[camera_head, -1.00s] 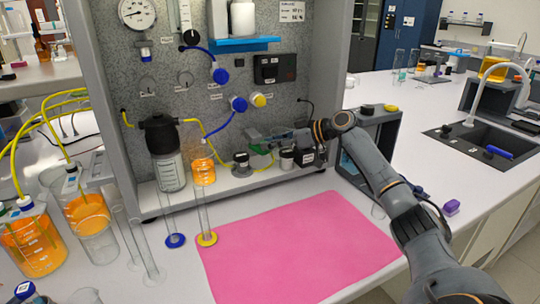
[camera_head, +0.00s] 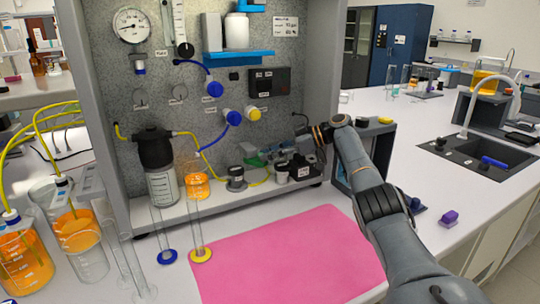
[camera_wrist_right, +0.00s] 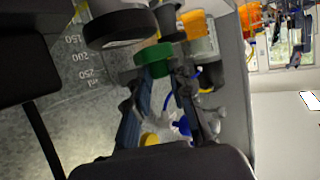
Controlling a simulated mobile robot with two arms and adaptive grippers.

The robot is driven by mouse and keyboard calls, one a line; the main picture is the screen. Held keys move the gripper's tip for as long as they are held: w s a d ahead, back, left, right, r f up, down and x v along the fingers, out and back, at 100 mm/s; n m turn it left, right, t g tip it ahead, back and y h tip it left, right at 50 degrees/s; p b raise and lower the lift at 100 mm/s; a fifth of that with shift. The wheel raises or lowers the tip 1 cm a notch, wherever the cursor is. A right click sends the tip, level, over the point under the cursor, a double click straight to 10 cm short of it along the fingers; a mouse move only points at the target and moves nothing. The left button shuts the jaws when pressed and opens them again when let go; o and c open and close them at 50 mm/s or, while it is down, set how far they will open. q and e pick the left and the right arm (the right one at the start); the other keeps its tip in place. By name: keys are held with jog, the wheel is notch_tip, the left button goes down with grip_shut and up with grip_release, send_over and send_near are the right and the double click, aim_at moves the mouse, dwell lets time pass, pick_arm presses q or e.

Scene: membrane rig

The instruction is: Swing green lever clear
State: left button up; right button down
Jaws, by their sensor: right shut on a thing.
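The green lever (camera_head: 255,160) sits low on the rig, above the grey shelf and to the right of a small black-and-white fitting (camera_head: 236,176). In the right wrist view its green end (camera_wrist_right: 155,60) lies at the fingertips. My right gripper (camera_head: 268,155) reaches in from the right, small and partly merged with the dark parts behind it. In the right wrist view the right gripper (camera_wrist_right: 166,78) is closed on the green lever. The lever's pivot is hard to make out. My left gripper is not in view.
The black-capped bottle (camera_head: 162,185) and yellow tubing stand left of the lever. Small jars (camera_head: 282,173) stand just below the gripper. Glass cylinders with blue (camera_head: 167,257) and yellow (camera_head: 201,256) bases stand in front. The pink mat (camera_head: 290,260) is clear.

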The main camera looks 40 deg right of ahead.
dwell(0.6)
jog(key=c, duration=1.4)
grip_release()
jog(key=shift+w, duration=0.1)
jog(key=shift+o, duration=1.2)
jog(key=shift+w+a, duration=0.1)
jog(key=shift+a, duration=0.05)
notch_tip(320, 180, up, 10)
jog(key=shift+f, duration=0.15)
